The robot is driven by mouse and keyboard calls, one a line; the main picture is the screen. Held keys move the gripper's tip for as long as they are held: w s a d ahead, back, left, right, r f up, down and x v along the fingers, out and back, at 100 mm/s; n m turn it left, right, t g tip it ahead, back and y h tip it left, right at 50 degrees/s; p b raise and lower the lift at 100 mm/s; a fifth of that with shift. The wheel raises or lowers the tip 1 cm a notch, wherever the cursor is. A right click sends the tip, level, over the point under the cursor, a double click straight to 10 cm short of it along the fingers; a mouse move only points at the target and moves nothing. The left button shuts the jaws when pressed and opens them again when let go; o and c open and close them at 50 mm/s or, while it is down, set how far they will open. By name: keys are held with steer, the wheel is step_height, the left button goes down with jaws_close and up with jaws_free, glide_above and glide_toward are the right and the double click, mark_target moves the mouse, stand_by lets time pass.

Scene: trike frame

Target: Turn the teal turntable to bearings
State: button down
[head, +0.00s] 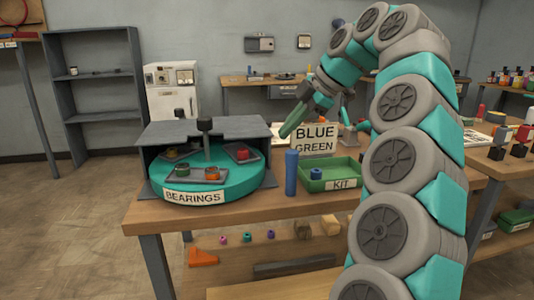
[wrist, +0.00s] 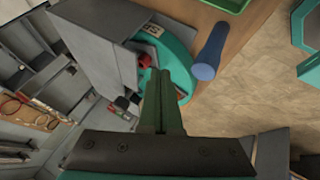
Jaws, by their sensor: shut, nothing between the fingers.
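The teal turntable (head: 235,188) sits on the wooden table under a grey cover, with a "BEARINGS" label (head: 193,197) on its front rim. Grey trays with small yellow, orange and red parts rest on the turntable. Part of its teal rim shows in the wrist view (wrist: 178,48); the rest is hidden by the cover and my fingers. My gripper (head: 285,132) is shut and empty, pointing down-left, above and right of the turntable in the head view. Its green fingers show in the wrist view (wrist: 159,75).
A blue post (head: 291,173) stands right of the turntable, also in the wrist view (wrist: 209,52). A green "KIT" tray (head: 345,183) holds a blue part. A "BLUE GREEN" sign (head: 314,138) stands behind it. The table's front edge (head: 230,222) has free room.

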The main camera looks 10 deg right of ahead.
mark_target(260, 163)
steer(key=shift+x, duration=4.55)
steer(key=shift+d+f+b, duration=0.1)
steer(key=shift+d+b, duration=0.1)
steer(key=shift+b, duration=0.1)
